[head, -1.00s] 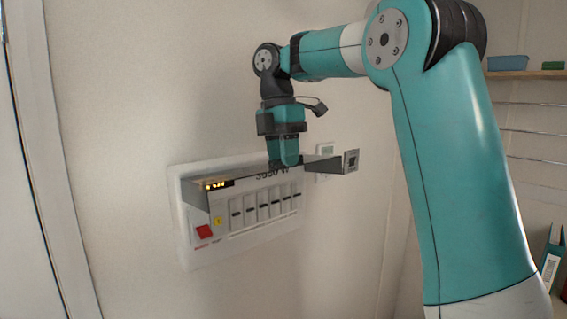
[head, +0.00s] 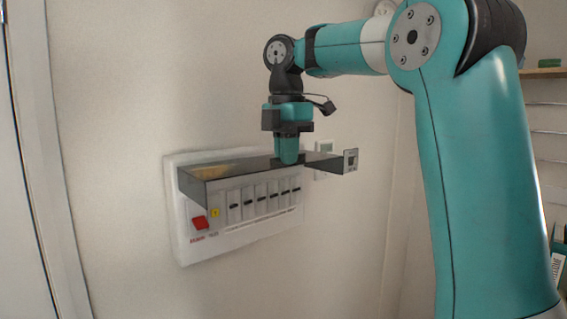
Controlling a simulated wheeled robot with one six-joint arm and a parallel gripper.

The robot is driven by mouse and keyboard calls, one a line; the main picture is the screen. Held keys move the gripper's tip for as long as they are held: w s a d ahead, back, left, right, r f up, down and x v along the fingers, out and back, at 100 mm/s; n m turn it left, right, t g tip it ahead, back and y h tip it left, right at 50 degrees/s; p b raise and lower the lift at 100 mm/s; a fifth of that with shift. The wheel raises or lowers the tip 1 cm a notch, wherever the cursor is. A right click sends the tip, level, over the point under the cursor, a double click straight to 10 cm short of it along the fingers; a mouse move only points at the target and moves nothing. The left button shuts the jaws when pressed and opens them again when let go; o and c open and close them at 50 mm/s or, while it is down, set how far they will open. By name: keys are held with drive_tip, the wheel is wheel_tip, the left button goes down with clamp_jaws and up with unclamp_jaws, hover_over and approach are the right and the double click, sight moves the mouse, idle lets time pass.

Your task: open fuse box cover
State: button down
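The fuse box (head: 245,238) is a white panel on the wall, left of the picture's middle. It has a row of several switches, a red switch at the left and a yellow label. Its dark, see-through cover (head: 232,172) is swung up and sticks out from the wall above the switches, roughly level. My gripper (head: 287,158) points down at the cover's upper side, near its right half, and appears to touch it. Its fingers look close together, but the gap between them and their tips are not clear.
A shelf (head: 545,72) and rails are at the far right. A door frame (head: 45,160) is at the left. The wall below the box is clear.

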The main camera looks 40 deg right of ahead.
drive_tip(key=shift+s+f, duration=0.1)
drive_tip(key=shift+f, duration=0.15)
drive_tip(key=c, duration=1.3)
unclamp_jaws()
drive_tip(key=r+p, duration=1.1)
drive_tip(key=r, duration=0.1)
drive_tip(key=shift+s+p, duration=0.2)
drive_tip(key=shift+p, duration=0.1)
